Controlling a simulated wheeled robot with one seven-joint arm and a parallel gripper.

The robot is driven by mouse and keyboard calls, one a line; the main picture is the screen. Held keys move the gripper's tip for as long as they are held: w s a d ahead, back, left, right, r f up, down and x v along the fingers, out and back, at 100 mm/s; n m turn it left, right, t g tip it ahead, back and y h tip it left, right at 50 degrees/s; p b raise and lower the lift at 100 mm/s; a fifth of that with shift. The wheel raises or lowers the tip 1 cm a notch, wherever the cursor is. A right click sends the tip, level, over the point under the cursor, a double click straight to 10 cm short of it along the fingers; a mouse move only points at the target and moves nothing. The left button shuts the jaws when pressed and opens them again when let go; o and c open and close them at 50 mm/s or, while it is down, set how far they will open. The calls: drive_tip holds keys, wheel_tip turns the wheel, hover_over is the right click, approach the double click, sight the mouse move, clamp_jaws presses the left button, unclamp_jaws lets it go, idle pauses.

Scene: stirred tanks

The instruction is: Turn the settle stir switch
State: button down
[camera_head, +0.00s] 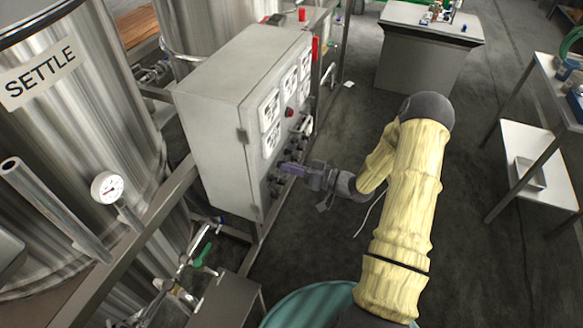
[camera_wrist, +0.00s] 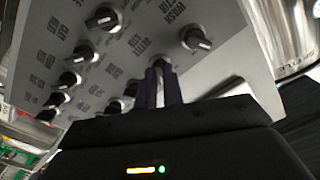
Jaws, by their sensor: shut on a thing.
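The grey control box (camera_head: 215,115) stands beside the steel tank marked SETTLE (camera_head: 105,110). Its front panel (camera_wrist: 60,25) carries several black rotary switches with white pointer marks. My gripper (camera_head: 287,170) is at the lower part of this panel. In the wrist view my gripper (camera_wrist: 162,72) has its two dark fingers close together around a switch knob. A label that seems to read SETTLE STIR (camera_wrist: 138,46) is right beside that knob. The fingers hide most of the knob, so its pointer direction cannot be told.
Neighbouring knobs sit close by, one at the right (camera_wrist: 196,39) and one at the upper left (camera_wrist: 103,18). A grey bench (camera_head: 425,60) and a white-shelved table (camera_head: 540,155) stand beyond open dark floor.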

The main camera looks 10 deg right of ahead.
drive_tip(key=shift+r, duration=0.1)
drive_tip(key=c, duration=1.5)
unclamp_jaws()
drive_tip(key=shift+d, duration=0.15)
drive_tip(key=b+v, duration=0.3)
drive_tip(key=v, duration=1.4)
drive_tip(key=shift+s+d+b, duration=0.1)
drive_tip(key=shift+b, duration=0.25)
